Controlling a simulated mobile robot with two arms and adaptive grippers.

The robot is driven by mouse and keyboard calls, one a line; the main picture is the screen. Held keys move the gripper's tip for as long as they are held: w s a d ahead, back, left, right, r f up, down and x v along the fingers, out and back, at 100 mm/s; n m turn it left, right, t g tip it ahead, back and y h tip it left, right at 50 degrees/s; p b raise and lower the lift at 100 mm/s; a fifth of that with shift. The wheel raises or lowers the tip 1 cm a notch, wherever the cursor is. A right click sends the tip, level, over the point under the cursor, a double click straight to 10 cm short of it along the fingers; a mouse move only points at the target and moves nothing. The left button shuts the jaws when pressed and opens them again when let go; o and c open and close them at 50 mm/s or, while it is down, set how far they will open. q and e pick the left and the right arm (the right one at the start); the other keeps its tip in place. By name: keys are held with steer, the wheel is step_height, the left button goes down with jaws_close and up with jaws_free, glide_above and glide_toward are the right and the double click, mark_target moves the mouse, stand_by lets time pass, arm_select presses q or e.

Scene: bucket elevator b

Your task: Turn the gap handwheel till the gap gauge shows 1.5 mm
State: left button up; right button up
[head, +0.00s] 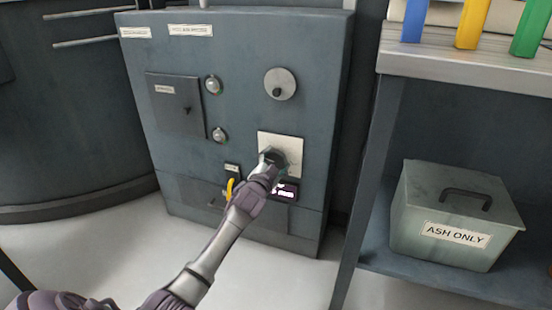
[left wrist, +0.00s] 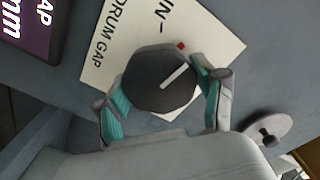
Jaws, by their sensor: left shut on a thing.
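The gap handwheel (head: 277,155) is a dark round knob on a white plate on the front of the grey cabinet. In the left wrist view the gap handwheel (left wrist: 160,82) has a white pointer line, and its plate reads "DRUM GAP", with a small red mark beside the knob. My left gripper (head: 268,164) is shut on the knob, one teal-padded finger on each side. The gap gauge (head: 285,191) is a small dark purple display just below the plate. It is cut off in the left wrist view (left wrist: 28,30), where "GAP" and "mm" show; its number is not readable.
A grey disc with a small handle (head: 281,84) is above the plate. A yellow handle (head: 230,188) is left of the gauge. At right, a shelf unit (head: 470,68) holds a grey "ASH ONLY" box (head: 455,215). The light floor at front is partly clear.

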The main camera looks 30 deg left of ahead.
stand_by(0.3)
arm_select(q)
steer(key=o, duration=1.2)
steer(key=shift+c, duration=0.2)
steer(key=v, duration=1.2)
